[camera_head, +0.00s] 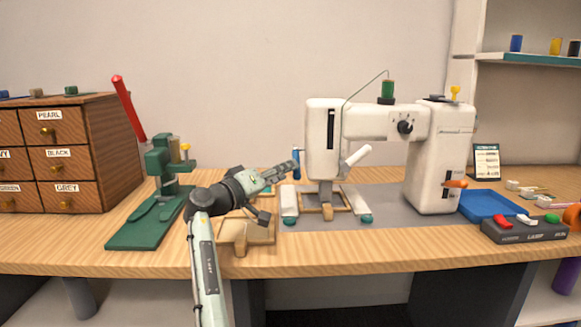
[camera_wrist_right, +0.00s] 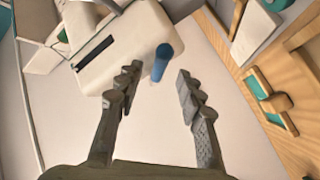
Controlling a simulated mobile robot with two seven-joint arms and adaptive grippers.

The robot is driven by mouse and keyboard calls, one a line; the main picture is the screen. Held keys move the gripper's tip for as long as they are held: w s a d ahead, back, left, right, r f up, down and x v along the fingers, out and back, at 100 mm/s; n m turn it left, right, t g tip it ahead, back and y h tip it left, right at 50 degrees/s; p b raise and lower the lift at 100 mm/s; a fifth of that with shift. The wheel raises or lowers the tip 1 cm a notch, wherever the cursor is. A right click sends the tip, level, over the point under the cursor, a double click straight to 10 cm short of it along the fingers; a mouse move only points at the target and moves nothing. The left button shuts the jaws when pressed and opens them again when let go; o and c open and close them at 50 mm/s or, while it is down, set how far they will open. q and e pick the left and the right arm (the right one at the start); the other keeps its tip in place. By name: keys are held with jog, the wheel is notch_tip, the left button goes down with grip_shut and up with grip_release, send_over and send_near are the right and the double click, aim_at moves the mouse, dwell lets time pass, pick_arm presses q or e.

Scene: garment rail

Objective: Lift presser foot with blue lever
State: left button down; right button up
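The white sewing machine (camera_head: 322,130) stands on a grey mat on the table. The blue lever (camera_head: 296,163) sticks out on the left side of its head; in the right wrist view the lever (camera_wrist_right: 160,62) lies between the lines of my two fingertips, toward their far end. My right gripper (camera_head: 288,168) reaches in from the left at lever height. In the wrist view my right gripper (camera_wrist_right: 157,82) is open and empty, its fingers apart from the lever. I cannot tell the exact depth gap. The presser foot itself is too small to make out. My left gripper is not in view.
A green press (camera_head: 160,185) with a red handle stands left of my arm, beside a wooden drawer cabinet (camera_head: 110,150). A blue tray (camera_head: 487,206) and grey switch box (camera_head: 523,230) are on the right.

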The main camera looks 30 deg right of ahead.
aim_at(299, 162)
jog(key=x, duration=0.3)
jog(key=shift+w+d, duration=0.1)
jog(key=shift+d, duration=0.05)
jog(key=shift+c, duration=0.3)
grip_shut()
